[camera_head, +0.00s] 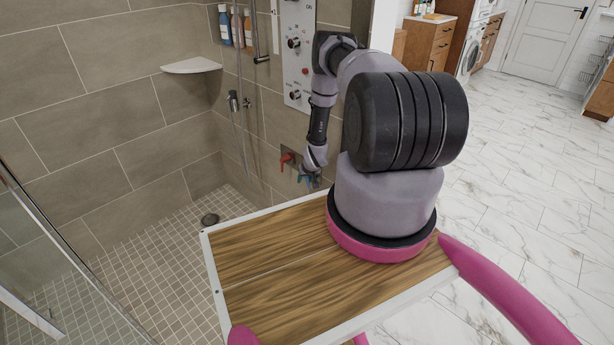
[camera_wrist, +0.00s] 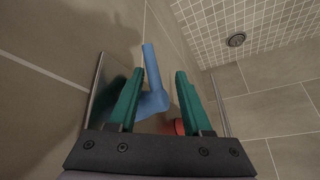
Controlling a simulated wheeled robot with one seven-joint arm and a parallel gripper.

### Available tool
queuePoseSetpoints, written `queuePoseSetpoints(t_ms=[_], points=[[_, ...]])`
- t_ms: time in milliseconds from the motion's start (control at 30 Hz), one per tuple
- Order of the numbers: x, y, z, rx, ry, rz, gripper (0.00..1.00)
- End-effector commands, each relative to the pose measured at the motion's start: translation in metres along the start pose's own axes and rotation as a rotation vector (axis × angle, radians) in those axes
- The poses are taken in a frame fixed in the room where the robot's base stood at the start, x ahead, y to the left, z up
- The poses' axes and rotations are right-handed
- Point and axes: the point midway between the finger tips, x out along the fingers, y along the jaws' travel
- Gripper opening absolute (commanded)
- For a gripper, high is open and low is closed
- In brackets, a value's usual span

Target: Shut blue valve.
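The blue valve (camera_wrist: 153,103) shows in the wrist view, with its lever pointing up in the picture from a thicker hub. My gripper (camera_wrist: 160,71) has two green fingers that stand apart on either side of the blue valve. The left finger overlaps part of the valve in view; I cannot tell whether it touches. In the head view my gripper (camera_head: 309,180) is low at the shower wall, hiding most of the blue valve. A red valve (camera_head: 287,159) sits just left of it. The red valve (camera_wrist: 179,127) also shows partly behind the right finger in the wrist view.
A metal plate (camera_wrist: 95,88) lies behind the valves. A control panel (camera_head: 297,50) and a hand-shower rail (camera_head: 240,75) are on the wall above. A corner shelf (camera_head: 191,65) is to the left. The tiled shower floor (camera_head: 165,260) is clear around a drain (camera_head: 210,219).

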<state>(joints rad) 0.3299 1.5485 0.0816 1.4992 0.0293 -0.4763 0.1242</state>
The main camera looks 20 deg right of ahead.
Motion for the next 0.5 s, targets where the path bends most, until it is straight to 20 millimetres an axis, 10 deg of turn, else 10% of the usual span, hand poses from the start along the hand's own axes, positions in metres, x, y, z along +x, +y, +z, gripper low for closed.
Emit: queuePoseSetpoints(t_ms=[500], points=[[-0.087, 0.000, -0.002, 0.000, 0.002, 0.000, 0.47]])
